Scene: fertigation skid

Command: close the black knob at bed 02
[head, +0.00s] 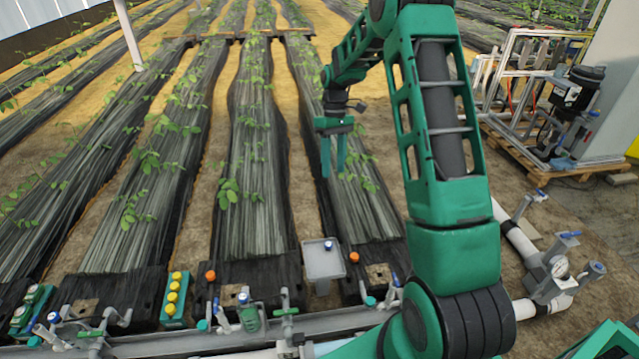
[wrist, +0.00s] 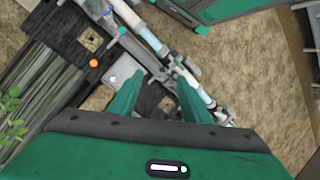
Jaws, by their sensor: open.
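My gripper (head: 333,172) hangs in mid-air over the planted rows in the head view, its two green fingers apart and empty. In the wrist view the open gripper (wrist: 158,70) points down toward the pipework, with bare space between its fingers. I cannot pick out a black knob or a bed 02 label in either view. The pipe manifold (head: 150,347) runs along the front ends of the beds. It carries a green-handled valve (head: 286,311) and small blue caps. The wrist view shows the white pipe (wrist: 145,33) beyond the fingertips.
A grey box (head: 322,262) stands between two beds, near orange caps (head: 211,276) (head: 353,257). A green block with yellow buttons (head: 172,297) is further left. A gauge assembly (head: 556,272) and a pallet (head: 555,170) with a pump frame are at right. My arm hides part of the manifold.

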